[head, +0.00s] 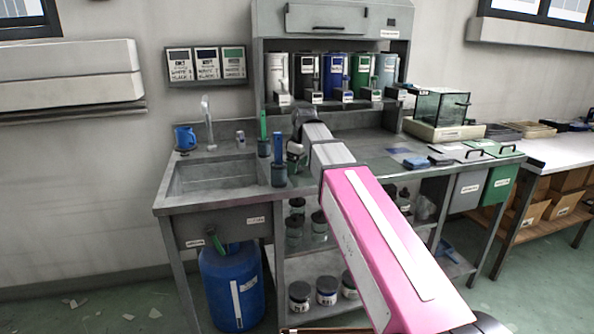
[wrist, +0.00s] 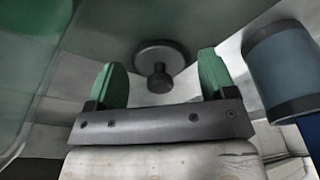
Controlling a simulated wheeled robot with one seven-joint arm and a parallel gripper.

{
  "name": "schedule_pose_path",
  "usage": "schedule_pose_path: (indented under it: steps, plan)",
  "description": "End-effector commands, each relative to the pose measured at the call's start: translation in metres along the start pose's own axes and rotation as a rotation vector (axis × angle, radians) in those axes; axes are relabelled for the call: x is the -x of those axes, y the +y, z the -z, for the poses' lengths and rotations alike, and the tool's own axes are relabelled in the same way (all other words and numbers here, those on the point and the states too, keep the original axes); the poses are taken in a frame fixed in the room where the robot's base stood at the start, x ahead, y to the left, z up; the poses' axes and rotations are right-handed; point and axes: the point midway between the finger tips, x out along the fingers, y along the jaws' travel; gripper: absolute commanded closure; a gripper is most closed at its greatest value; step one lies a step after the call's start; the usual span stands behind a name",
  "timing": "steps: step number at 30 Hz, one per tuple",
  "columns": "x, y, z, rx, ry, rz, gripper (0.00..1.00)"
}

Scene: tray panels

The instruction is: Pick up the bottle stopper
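The bottle stopper (wrist: 160,58) appears to be the dark grey round disc with a short knob in the wrist view. Its knob points toward my gripper (wrist: 161,82). The two green fingers are apart, one to each side of the knob in the picture, and nothing is held between them. The stopper looks just beyond the fingertips; I cannot tell whether the fingers reach around it. In the head view my gripper (head: 296,150) is over the worktop near the sink's right edge, partly hidden by my arm. I cannot make out the stopper there.
A blue cylinder with dark ends (wrist: 283,68) is close to the right finger. A greenish translucent surface (wrist: 30,70) fills the wrist view's left side. Holders with a green item (head: 263,125) and a blue item (head: 279,150) stand by the sink (head: 212,178). Several dispensers line the back.

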Motion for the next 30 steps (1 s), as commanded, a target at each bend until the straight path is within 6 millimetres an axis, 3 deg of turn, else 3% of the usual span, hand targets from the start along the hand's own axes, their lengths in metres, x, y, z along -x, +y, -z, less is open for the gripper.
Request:
schedule_pose_path:
  steps: [1, 3, 4, 17, 30]
  plan:
    - [0.000, 0.000, 0.000, 0.000, 0.000, 0.000, 0.41]
    - [0.000, 0.000, 0.000, 0.000, 0.000, 0.000, 0.63]
    - [0.000, 0.000, 0.000, 0.000, 0.000, 0.000, 0.70]
    - [0.004, 0.000, 0.001, 0.000, 0.000, 0.000, 0.71]
    - [0.070, 0.001, 0.011, 0.000, 0.002, -0.002, 0.71]
